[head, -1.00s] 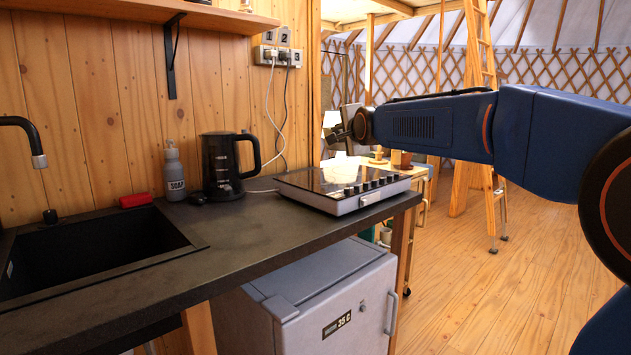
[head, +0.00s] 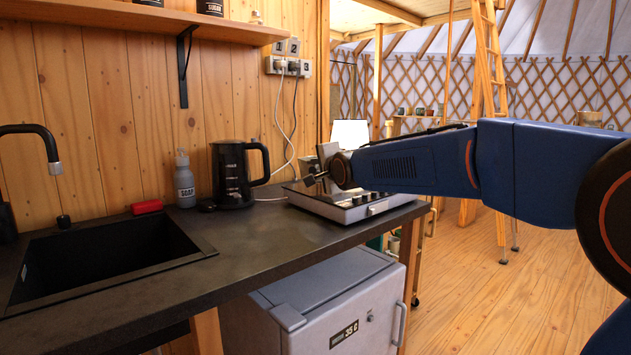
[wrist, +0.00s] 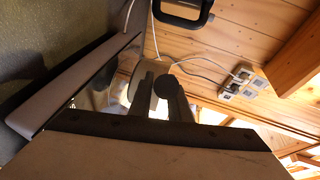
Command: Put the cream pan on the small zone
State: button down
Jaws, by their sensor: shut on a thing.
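My gripper (head: 314,177) hangs low over the back of the cooktop (head: 375,210), a flat unit with a dark glass top and a row of knobs. In the wrist view my dark gripper fingers (wrist: 158,92) are closed around a small dark round part, which looks like a handle. A pale cream piece (wrist: 139,90) beside them looks like part of the cream pan; most of it is hidden. The pan cannot be clearly made out in the head view. My arm covers much of the glass, so the small zone cannot be told apart.
A black kettle (head: 230,175) stands just left of the cooktop, and its handle shows in the wrist view (wrist: 183,14). A soap bottle (head: 184,182) and a sink (head: 105,255) are farther left. Cords hang from wall sockets (head: 288,67). The counter front (head: 260,245) is clear.

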jog(key=shift+f, duration=1.85)
jog(key=c, duration=1.6)
grip_release()
jog(key=shift+c, duration=0.2)
jog(key=v, duration=1.2)
